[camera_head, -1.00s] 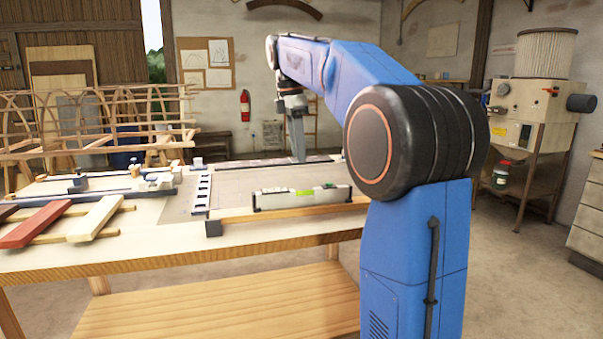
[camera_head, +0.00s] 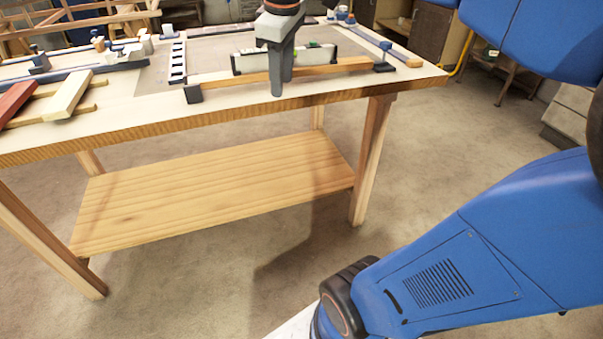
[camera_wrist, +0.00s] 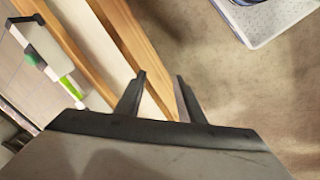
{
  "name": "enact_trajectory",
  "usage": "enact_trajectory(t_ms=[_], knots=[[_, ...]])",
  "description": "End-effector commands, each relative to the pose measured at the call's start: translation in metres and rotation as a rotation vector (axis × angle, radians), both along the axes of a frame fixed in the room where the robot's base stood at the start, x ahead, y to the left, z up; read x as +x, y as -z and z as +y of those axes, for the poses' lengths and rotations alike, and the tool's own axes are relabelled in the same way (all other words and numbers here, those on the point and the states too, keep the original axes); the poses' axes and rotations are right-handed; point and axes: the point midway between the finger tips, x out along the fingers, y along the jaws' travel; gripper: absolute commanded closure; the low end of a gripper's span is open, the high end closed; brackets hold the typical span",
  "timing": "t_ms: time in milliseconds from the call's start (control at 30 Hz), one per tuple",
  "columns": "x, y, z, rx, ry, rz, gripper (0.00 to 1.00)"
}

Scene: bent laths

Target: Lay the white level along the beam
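The white level (camera_head: 318,57), with black ends and a green patch, stands on the bench behind the wooden beam (camera_head: 335,71). It runs about parallel to the beam, with a gap between them in the wrist view. There the level (camera_wrist: 36,38) is at the left and the beam (camera_wrist: 76,45) is right of it. The beam's ends sit at dark blocks. My gripper (camera_head: 279,86) hangs in front of the level's middle and hides part of level and beam. In the wrist view my gripper (camera_wrist: 159,86) is open and empty, its fingers over the bench's front edge.
The bench top (camera_head: 240,105) is bare in front of the beam. A slotted white strip (camera_head: 178,62), clamps (camera_head: 100,72) and red and cream laths (camera_head: 68,96) lie to the left. A blue bar (camera_head: 368,42) lies at the right. Open floor lies before the bench.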

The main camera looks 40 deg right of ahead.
Motion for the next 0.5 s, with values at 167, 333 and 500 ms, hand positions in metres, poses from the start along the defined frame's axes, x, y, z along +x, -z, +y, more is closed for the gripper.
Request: enact_trajectory(t_ms=[167, 333, 500], knots=[[-0.051, 0.052, 0.02, 0.067, 0.176, -0.078, 0.65], [-0.095, 0.107, 0.036, 0.147, 0.349, -0.147, 0.65], [-0.127, 0.153, 0.045, 0.219, 0.487, -0.193, 0.65]])
